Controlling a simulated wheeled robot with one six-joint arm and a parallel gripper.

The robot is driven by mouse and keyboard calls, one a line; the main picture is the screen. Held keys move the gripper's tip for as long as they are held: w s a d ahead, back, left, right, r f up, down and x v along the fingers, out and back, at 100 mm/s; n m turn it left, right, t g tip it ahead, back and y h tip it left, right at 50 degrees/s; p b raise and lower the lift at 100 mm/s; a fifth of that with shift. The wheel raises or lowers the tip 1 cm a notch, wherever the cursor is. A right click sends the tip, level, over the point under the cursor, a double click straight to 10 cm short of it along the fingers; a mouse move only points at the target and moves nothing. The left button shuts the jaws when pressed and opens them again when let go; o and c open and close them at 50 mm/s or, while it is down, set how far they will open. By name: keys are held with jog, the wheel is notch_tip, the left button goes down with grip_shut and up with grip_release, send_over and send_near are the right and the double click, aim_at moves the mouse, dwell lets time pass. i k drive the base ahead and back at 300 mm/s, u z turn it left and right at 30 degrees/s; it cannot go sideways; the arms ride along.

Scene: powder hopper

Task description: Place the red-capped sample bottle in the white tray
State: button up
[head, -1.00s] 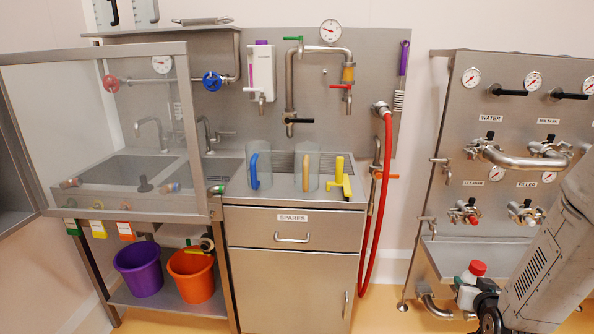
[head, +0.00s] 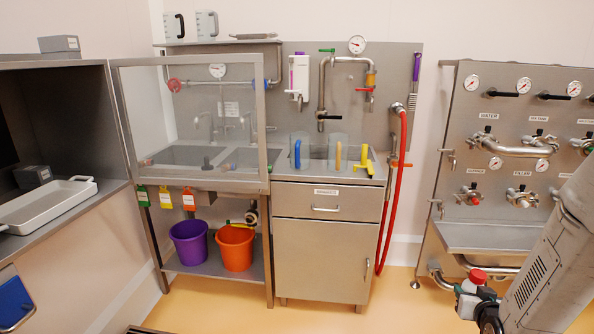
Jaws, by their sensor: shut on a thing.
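The red-capped sample bottle (head: 476,280) is at the lower right of the head view, its red cap uppermost and its white body partly hidden. My gripper (head: 480,299) is shut on it and holds it in front of the valve panel. The fingers are small and partly hidden by my arm. The white tray (head: 52,204) lies on a steel shelf at the far left, with raised end handles. It looks empty, and its left end runs out of the picture. The bottle and the tray are far apart.
The tray's shelf (head: 95,196) sits inside an open-fronted steel cabinet with a dark box (head: 37,172) behind the tray. A clear-fronted sink enclosure (head: 195,125) stands to its right. Purple (head: 189,243) and orange (head: 235,247) buckets sit below. Open floor lies in front.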

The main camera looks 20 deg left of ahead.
aim_at(42, 203)
jog(key=u, duration=1.5)
jog(key=i, duration=1.2)
